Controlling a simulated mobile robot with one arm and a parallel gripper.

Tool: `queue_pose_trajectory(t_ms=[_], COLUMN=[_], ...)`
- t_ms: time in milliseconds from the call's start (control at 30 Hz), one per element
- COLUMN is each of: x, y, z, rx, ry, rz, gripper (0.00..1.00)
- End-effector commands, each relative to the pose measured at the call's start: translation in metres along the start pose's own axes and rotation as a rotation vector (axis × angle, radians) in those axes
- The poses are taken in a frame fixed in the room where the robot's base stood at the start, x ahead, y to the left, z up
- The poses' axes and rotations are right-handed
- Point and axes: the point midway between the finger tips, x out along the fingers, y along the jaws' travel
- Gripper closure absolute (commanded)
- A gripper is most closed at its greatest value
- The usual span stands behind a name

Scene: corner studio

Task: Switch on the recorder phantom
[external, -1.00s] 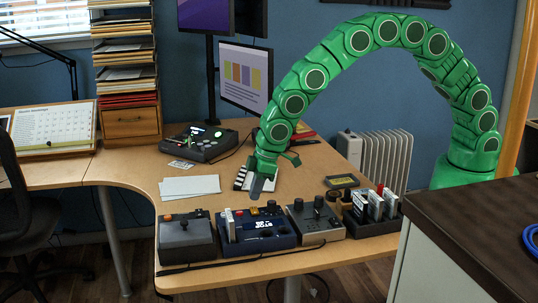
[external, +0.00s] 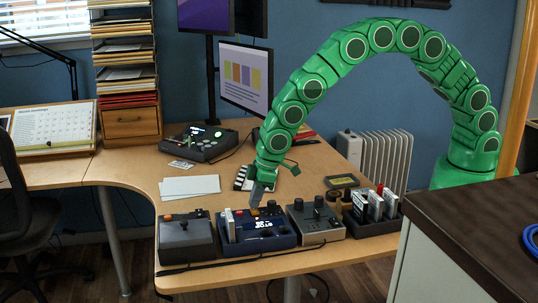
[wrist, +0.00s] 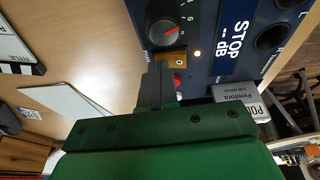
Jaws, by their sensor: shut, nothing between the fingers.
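The recorder is a dark blue box (external: 283,241) with a lit display, between two grey devices on the desk. In the wrist view its panel (wrist: 205,20) shows a display (wrist: 232,45) reading "STOP" and "-- dB". Beside that are a black knob (wrist: 163,31) with a red line, a small lit lamp (wrist: 197,53), an orange-brown plate (wrist: 172,60) and a red part (wrist: 178,80). My gripper (external: 256,204) is shut and empty at the recorder's back edge. In the wrist view its fingertips (wrist: 161,72) are close to the plate and red part and partly cover them; I cannot tell whether they touch.
Grey devices stand left (external: 186,240) and right (external: 318,221) of the recorder. A tray of cartridges (external: 383,227) is further right. White sheets (external: 190,186) and a clapperboard (external: 241,182) lie behind. A labelled box (wrist: 244,98) stands upright on the recorder.

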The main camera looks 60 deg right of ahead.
Motion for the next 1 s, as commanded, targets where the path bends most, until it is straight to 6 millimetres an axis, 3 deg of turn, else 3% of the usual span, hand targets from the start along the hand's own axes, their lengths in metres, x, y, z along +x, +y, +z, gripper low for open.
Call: queue_pose_trajectory(t_ms=[467,1000], x=[-0.004,-0.012], y=[-0.015,-0.013], z=[-0.001,-0.004], rx=[0.000,0.000], ry=[-0.001,0.001], rz=[-0.001,0.000], gripper=[1.00,1.00])
